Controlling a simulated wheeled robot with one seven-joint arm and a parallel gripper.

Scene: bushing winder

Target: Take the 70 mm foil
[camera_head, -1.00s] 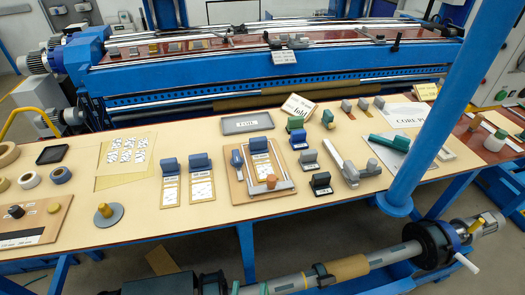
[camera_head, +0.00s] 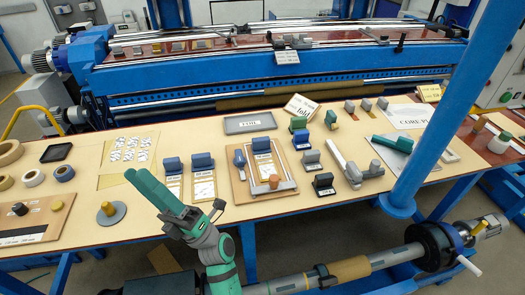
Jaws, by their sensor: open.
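Two blue-handled foil pieces with pale labelled cards stand side by side on the table, the left one (camera_head: 173,165) and the right one (camera_head: 203,161). A third blue-handled piece (camera_head: 261,145) stands on a wooden board (camera_head: 240,192). Their size labels are too small to read, so I cannot tell which is the 70 mm foil. My green gripper (camera_head: 134,177) is at the front of the table, left of the two pieces, its fingers pointing up and left. It is open with nothing visible in it.
A grey disc with a yellow knob (camera_head: 108,213) lies left of my gripper. Several green and grey blocks stand to the right. A blue post (camera_head: 440,110) crosses the right side. A shaft (camera_head: 350,268) runs along the front.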

